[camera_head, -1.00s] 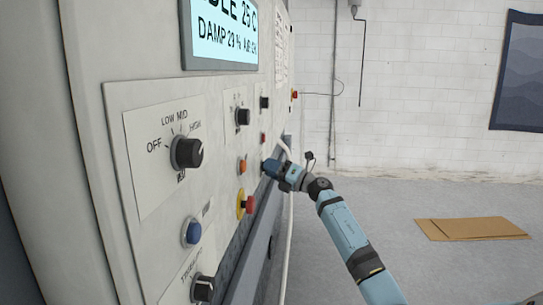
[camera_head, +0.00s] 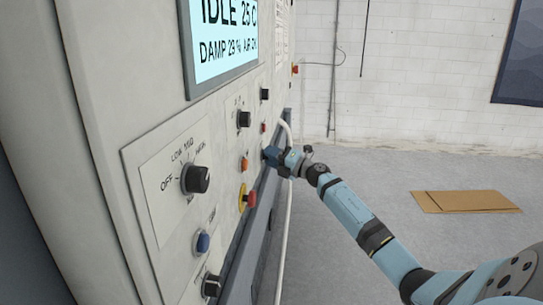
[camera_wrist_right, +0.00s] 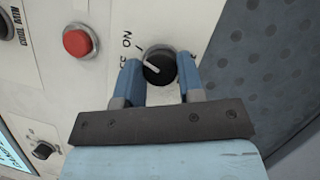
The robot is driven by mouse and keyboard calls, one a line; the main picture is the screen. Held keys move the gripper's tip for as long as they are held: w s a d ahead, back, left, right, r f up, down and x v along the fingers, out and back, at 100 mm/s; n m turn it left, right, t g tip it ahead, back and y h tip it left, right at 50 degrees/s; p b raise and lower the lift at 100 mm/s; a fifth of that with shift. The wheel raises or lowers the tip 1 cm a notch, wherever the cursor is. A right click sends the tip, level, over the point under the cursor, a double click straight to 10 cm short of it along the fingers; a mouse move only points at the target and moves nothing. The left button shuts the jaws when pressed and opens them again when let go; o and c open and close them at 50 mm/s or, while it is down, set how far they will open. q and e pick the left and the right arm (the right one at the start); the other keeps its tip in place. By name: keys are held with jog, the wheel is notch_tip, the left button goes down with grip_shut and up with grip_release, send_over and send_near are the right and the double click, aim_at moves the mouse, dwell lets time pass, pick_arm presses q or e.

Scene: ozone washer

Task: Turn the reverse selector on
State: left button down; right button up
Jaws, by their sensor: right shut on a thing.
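The reverse selector is a black round knob with a white pointer line (camera_wrist_right: 158,67) in the right wrist view. Its pointer aims up and left, toward the OFF/ON lettering, which is partly hidden by a finger. My right gripper (camera_wrist_right: 162,78) has its two blue fingers on either side of the knob and is shut on it. In the head view my right gripper (camera_head: 270,154) is at the panel's far lower part and hides the knob. My left gripper is not in view.
A red button (camera_wrist_right: 80,41) sits beside the knob in the right wrist view. The head view shows an emergency stop (camera_head: 249,199), an orange button (camera_head: 244,164), a heat knob (camera_head: 196,179) and a blue button (camera_head: 203,242) nearer. Flat cardboard (camera_head: 464,202) lies on the floor.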

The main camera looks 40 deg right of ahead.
jog(key=o, duration=0.9)
jog(key=b+v, duration=0.3)
jog(key=v, duration=1.1)
jog(key=shift+r, duration=0.15)
